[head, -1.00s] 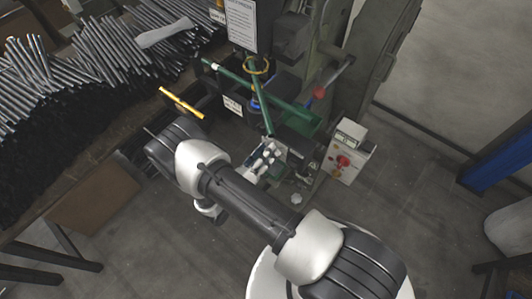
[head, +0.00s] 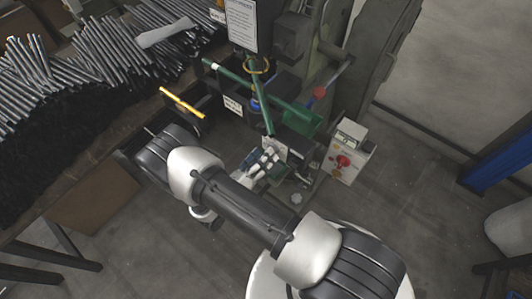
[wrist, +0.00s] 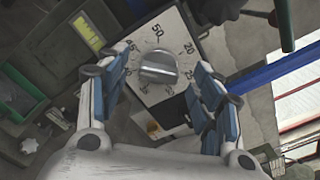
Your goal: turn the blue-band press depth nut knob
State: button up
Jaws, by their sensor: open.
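A silver knob (wrist: 158,68) with a flat grip bar sits at the middle of a white dial plate (wrist: 150,38) with black numbers in the wrist view. My gripper (wrist: 162,58) is open, with one blue-padded finger to the left of the knob and the other to its right. Gaps show between both pads and the knob. In the head view my gripper (head: 262,160) is at the lower front of the press (head: 290,95), beside a small pale plate (head: 275,148). The knob itself cannot be made out there.
A green lever bar (head: 240,85) crosses the press above my gripper. Bundles of metal rods (head: 100,45) lie on a bench at the left. Open floor lies in front.

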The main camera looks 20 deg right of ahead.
jog(key=v, duration=1)
